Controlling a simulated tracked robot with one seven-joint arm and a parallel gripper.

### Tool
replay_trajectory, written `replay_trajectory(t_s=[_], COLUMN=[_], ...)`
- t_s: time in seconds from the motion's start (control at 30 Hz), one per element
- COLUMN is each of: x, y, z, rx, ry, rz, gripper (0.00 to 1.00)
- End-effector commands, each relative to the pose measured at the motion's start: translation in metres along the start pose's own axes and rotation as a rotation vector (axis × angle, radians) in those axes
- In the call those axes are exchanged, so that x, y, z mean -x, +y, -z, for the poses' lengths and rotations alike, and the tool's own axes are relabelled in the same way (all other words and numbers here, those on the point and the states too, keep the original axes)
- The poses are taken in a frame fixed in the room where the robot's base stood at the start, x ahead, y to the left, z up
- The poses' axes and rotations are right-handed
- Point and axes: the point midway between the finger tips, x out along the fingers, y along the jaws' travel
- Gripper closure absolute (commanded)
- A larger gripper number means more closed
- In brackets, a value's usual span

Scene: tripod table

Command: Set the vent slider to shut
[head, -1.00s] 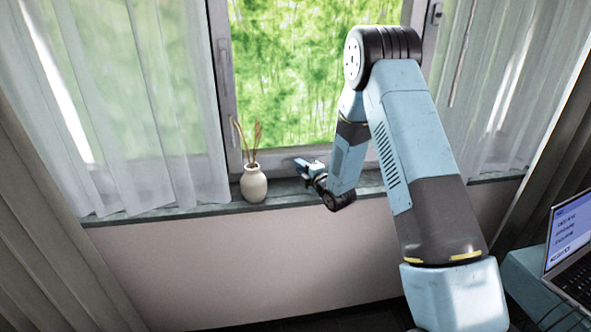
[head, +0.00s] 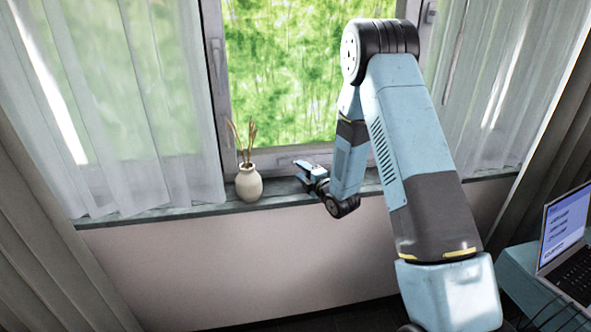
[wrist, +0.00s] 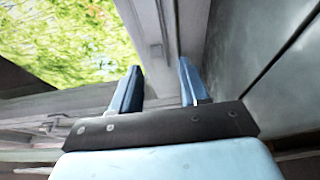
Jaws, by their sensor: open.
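My gripper (head: 298,166) is at the low window frame (head: 282,161), just above the sill and right of the vase. In the wrist view its two blue fingers (wrist: 160,66) stand apart with nothing between them. The pale window frame (wrist: 148,28) runs behind and between the fingertips. I cannot make out the vent slider for certain in either view. It may be hidden by my gripper or too small to tell, so its setting cannot be read.
A cream vase (head: 249,184) with dry stems stands on the narrow sill (head: 215,208) left of my gripper. Sheer curtains (head: 140,130) hang on both sides. An open laptop (head: 568,228) stands on a table at the right.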

Motion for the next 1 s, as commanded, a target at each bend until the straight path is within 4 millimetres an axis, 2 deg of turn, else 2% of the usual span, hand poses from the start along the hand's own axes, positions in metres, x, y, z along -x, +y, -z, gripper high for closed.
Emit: replay_trajectory(t_s=[0.1, 0.3, 0.5, 0.7, 1.0], x=[0.025, 0.063, 0.088, 0.098, 0.098], y=[0.000, -0.001, -0.002, -0.001, -0.001], z=[0.000, 0.001, 0.001, 0.002, 0.002], rx=[0.000, -0.001, 0.000, 0.000, 0.000], ry=[0.000, 0.000, 0.001, 0.002, 0.002], rz=[0.002, 0.003, 0.002, 0.002, 0.002], gripper=[0.55, 0.55, 0.55, 0.55, 0.55])
